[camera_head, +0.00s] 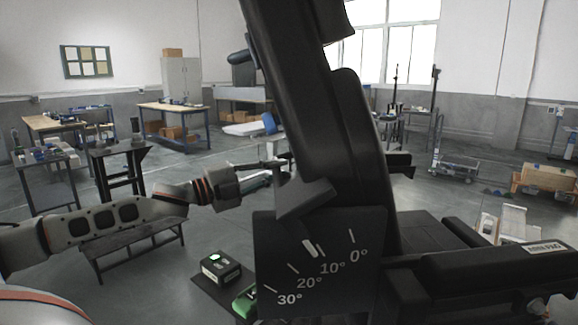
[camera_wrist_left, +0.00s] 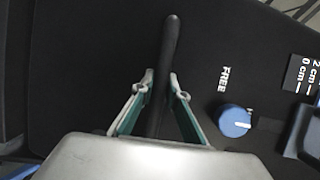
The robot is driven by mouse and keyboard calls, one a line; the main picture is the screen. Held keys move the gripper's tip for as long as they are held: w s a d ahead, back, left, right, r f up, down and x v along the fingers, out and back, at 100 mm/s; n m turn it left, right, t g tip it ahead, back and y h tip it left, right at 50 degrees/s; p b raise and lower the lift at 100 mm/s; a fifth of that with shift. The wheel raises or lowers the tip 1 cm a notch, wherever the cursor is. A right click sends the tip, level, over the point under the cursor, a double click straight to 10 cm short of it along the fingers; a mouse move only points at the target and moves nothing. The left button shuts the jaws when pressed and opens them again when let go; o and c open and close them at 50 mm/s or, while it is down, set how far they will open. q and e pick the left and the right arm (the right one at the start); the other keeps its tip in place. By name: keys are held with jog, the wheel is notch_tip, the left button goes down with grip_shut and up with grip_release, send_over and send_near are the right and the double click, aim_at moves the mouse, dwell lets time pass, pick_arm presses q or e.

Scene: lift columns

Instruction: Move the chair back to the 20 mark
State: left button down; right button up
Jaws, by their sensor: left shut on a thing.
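The black chair (camera_head: 335,130) fills the middle of the head view, its tall back tilted. A black scale plate (camera_head: 330,285) on its side reads 0°, 10°, 20° and 30°. A thick white pointer (camera_head: 309,248) lies close to the 10° mark, on its 20° side. My left gripper (camera_head: 278,165) is at the left of the chair back. In the left wrist view, my left gripper (camera_wrist_left: 157,90) is shut on a dark lever (camera_wrist_left: 170,45). A blue knob (camera_wrist_left: 234,120) beside it is near the word FREE. My right gripper is not in view.
A low dark bench (camera_head: 135,240) stands under my left arm. A small black box (camera_head: 221,268) is left of the scale plate. Workbenches (camera_head: 175,110) and a cart (camera_head: 455,167) stand farther back. Grey floor is open between them.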

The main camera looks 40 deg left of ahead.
pick_arm(q)
jog(key=shift+n+t, duration=0.4)
jog(key=shift+t, duration=0.3)
jog(key=s+a+f, duration=0.2)
jog(key=a+f, duration=0.1)
jog(key=shift+s+f, duration=0.15)
jog(key=shift+s, duration=0.05)
jog(key=c, duration=2)
grip_release()
jog(key=shift+o, duration=0.2)
jog(key=v, duration=1.2)
jog(key=shift+f, duration=0.15)
jog(key=shift+w, duration=0.1)
